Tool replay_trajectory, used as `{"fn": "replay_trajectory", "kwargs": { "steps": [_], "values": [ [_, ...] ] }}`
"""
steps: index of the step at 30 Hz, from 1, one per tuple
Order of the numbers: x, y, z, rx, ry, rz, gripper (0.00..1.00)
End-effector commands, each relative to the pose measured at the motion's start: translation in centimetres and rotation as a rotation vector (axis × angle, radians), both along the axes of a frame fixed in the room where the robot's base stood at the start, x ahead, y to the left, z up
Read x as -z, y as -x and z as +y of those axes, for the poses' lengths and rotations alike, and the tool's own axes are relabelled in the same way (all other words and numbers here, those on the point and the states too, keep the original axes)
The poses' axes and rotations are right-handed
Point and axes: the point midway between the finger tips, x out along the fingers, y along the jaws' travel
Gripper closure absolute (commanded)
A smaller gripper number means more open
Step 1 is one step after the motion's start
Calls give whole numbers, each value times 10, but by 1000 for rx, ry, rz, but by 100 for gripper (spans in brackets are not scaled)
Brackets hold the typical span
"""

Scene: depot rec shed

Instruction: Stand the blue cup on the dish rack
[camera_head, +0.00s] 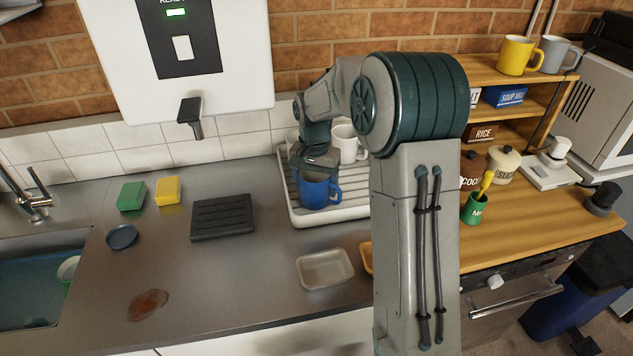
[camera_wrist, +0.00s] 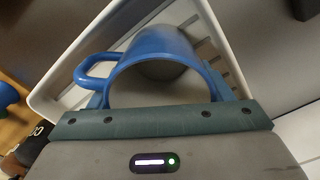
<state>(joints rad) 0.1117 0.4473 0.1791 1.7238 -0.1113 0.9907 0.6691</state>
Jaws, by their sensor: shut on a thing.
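The blue cup (camera_head: 316,190) is at the front of the white dish rack (camera_head: 335,213) in the head view. My gripper (camera_head: 316,166) is above it and shut on it. In the wrist view the blue cup (camera_wrist: 165,55) lies between the jaws, its handle at the left and its open mouth facing the camera. The white rack (camera_wrist: 62,72) with its slats shows behind and below the cup. The cup looks upright in the head view. I cannot tell whether its base touches the slats.
A white mug (camera_head: 347,143) stands at the back of the rack, with another pale one partly hidden by my arm. A black ridged drainer (camera_head: 222,217), a green sponge (camera_head: 131,195) and a yellow sponge (camera_head: 168,190) lie left. A pale tray (camera_head: 325,269) sits in front. A brown spill (camera_head: 148,304) marks the counter.

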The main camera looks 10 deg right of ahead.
Motion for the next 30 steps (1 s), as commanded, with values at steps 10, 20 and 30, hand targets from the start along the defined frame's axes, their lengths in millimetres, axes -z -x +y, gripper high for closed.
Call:
{"fn": "replay_trajectory", "kwargs": {
  "steps": [10, 20, 30],
  "values": [
    [2, 0, 0, 0, 0, 0, 6],
    [-1, 0, 0, 0, 1, -1, 6],
    [-58, -2, 0, 0, 1, -7, 6]
  ]
}}
